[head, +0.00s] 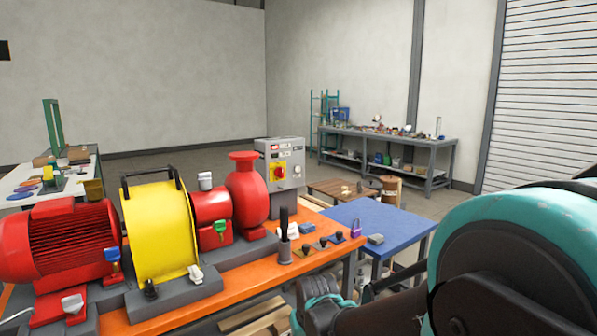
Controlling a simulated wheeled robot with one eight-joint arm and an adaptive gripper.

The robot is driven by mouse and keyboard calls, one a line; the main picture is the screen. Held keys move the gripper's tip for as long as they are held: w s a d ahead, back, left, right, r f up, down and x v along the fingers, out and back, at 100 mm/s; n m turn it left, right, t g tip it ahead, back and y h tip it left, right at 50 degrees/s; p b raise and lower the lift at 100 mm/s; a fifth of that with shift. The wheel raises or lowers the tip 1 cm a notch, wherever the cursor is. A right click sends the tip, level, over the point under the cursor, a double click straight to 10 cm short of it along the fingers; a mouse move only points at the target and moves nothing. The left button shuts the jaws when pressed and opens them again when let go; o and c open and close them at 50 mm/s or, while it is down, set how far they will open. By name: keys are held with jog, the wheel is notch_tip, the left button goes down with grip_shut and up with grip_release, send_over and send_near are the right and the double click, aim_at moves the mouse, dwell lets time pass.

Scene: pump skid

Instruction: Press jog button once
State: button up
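A grey control box (281,163) stands at the far end of the orange skid, behind the red pump. Its front has a yellow plate with a red rotary switch (278,172), a small red-marked label or display above it, and small round controls at the right. I cannot tell which of these is the jog button; the lettering is too small to read. My arm fills the lower right, with a teal and black joint low in the middle, in front of the skid and well short of the box. No gripper fingers can be made out.
The orange skid (317,268) carries a red motor (62,240), a yellow coupling guard (160,232) and a red pump (246,195). A holder with black-handled tools (285,240) stands before the box. A blue-topped table (375,218) is beside it; a workbench (390,143) is behind.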

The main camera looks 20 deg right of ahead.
grip_shut()
dwell(1.2)
